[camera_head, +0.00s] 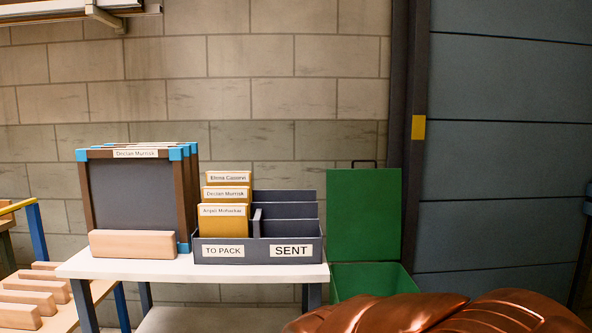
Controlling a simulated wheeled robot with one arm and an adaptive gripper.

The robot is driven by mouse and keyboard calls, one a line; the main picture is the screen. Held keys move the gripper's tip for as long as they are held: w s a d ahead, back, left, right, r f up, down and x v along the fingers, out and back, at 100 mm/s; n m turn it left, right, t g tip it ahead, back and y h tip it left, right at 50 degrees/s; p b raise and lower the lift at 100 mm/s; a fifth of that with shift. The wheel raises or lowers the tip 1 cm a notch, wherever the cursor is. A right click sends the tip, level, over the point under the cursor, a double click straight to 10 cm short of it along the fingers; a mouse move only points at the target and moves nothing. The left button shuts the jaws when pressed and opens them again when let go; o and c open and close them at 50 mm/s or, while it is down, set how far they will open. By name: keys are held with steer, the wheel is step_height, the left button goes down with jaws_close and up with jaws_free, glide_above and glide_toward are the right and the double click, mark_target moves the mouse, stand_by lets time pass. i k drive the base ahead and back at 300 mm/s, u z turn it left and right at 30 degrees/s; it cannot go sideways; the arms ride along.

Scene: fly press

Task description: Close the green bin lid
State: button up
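The green bin (366,280) stands on the right side of the white table, at floor level below the tabletop height. Its green lid (364,214) stands upright, open, at the back of the bin against the wall. A dark handle (364,163) shows at the lid's top edge. Part of the bin's opening shows; its lower front is hidden. My gripper is not in view.
A white table (120,264) holds a sorter labelled TO PACK and SENT (224,251), dark framed panels (133,193) and a wooden block (132,244). A dark post (412,130) and grey panelled door (505,170) stand right of the bin.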

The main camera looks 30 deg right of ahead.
mark_target(364, 206)
steer(key=u, duration=0.65)
steer(key=k, duration=0.85)
steer(key=z, duration=1.6)
steer(key=i, duration=0.5)
